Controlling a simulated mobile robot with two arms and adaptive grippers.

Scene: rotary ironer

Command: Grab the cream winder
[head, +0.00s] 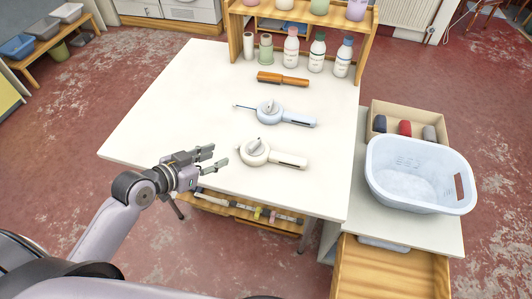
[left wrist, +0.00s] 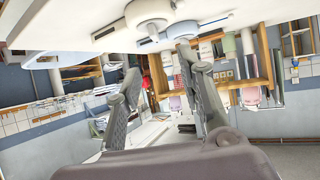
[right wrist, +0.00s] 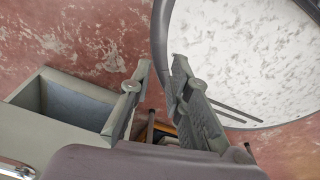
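The cream winder (head: 255,152) lies on the white table near its front edge, its handle pointing right. It also shows upside down at the top of the left wrist view (left wrist: 150,12). My left gripper (head: 213,160) is open and empty, just left of the winder's round body and apart from it. Its two fingers also show spread in the left wrist view (left wrist: 158,66). My right gripper (right wrist: 160,68) is open and empty, away from the table items; it is not visible in the head view.
A pale blue winder (head: 270,113) and a brown-handled tool (head: 282,79) lie behind the cream one. Several bottles (head: 291,47) stand at the back by a wooden shelf. The table's left part is clear.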

